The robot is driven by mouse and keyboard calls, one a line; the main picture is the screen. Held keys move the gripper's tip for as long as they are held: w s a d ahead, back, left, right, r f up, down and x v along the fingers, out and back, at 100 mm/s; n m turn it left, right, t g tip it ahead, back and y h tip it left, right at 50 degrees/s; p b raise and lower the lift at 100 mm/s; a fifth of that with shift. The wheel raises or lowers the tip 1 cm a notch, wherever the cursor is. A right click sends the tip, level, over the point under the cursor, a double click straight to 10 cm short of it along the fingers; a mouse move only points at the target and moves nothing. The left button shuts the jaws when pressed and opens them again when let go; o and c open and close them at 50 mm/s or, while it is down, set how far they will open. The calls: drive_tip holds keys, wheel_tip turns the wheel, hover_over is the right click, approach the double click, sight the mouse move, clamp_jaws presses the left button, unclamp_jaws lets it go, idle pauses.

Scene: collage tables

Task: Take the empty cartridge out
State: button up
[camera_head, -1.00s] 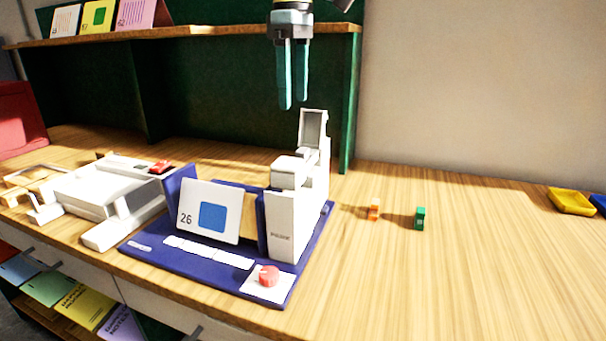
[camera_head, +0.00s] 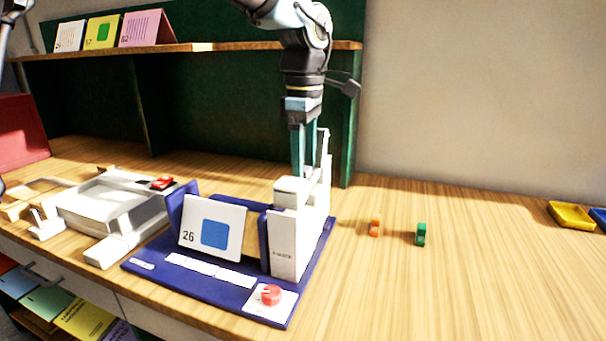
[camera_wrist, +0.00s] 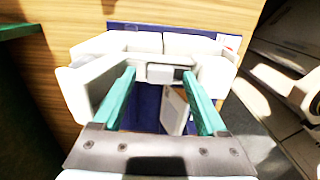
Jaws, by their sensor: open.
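A white machine tower (camera_head: 284,240) stands on a dark blue base (camera_head: 235,297), with a card marked 26 (camera_head: 212,225) leaning to its left and a red knob (camera_head: 271,294) in front. My gripper (camera_head: 304,165) points down at the top of the tower, its teal fingers apart. In the wrist view the open fingers reach toward the white housing (camera_wrist: 190,45), and a small grey block (camera_wrist: 160,74) shows between their tips. I cannot tell whether that block is the cartridge, or whether the fingers touch it. The fingertips are partly hidden by the tower in the head view.
A small orange piece (camera_head: 375,228) and a green piece (camera_head: 421,234) stand right of the machine. A white tray-like device (camera_head: 112,215) with a red item (camera_head: 163,183) is at left. Yellow tray (camera_head: 571,214) lies far right. A shelf (camera_head: 190,49) runs behind my arm.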

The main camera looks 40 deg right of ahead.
drive_tip(key=shift+f, duration=0.1)
drive_tip(key=shift+c, duration=0.2)
clamp_jaws()
idle(0.4)
